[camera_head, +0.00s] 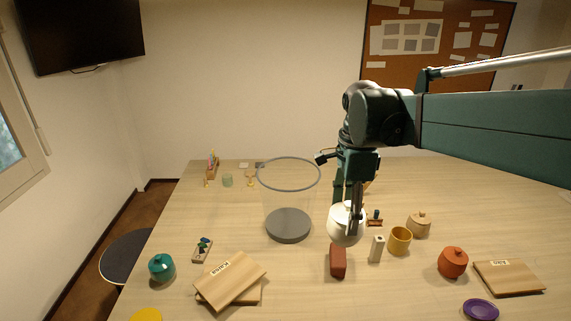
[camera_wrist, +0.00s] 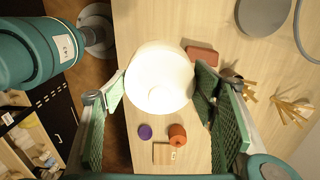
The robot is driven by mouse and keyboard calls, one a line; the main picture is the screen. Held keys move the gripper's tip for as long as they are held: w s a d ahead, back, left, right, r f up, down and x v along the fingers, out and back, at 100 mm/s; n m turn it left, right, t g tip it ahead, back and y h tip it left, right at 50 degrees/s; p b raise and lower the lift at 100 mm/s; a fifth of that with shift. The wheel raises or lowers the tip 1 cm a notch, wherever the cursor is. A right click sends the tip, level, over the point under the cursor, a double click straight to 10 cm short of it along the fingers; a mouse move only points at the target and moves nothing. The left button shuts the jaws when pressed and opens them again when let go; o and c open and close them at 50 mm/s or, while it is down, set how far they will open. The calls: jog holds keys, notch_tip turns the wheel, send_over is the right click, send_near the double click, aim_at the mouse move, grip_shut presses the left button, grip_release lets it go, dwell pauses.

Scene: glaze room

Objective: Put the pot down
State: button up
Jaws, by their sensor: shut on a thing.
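The pot is white and round, and it shows in the head view (camera_head: 341,220) right of the table's middle. My gripper (camera_head: 350,212) comes down over it from above, and one finger hides part of its front. In the wrist view the white pot (camera_wrist: 160,77) sits between the two green-padded fingers of my gripper (camera_wrist: 163,92), which are shut on it. It looks far larger there than the things on the table, so it appears to be held above the tabletop. Its underside is hidden.
A clear cylinder (camera_head: 290,187) with a grey base stands left of the pot. A red brick (camera_head: 338,261), white block (camera_head: 377,248), yellow mug (camera_head: 400,240), wooden pot (camera_head: 419,225) and orange pot (camera_head: 452,262) are near. Boards (camera_head: 232,280) lie front left. The table's far right is clear.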

jog(key=w+a+n, duration=0.1)
jog(key=w+a, duration=0.4)
jog(key=w, duration=0.8)
jog(key=w+a, duration=0.4)
jog(key=w, duration=0.8)
jog(key=w+a+n, duration=0.1)
jog(key=w+a, duration=0.4)
jog(key=w, duration=0.8)
notch_tip(320, 180, down, 18)
jog(key=shift+w+d+f, duration=0.2)
jog(key=shift+f, duration=0.05)
notch_tip(320, 180, down, 6)
jog(key=shift+f, duration=0.2)
jog(key=shift+f+p, duration=0.35)
jog(key=shift+f, duration=1.4)
jog(key=shift+f, duration=0.15)
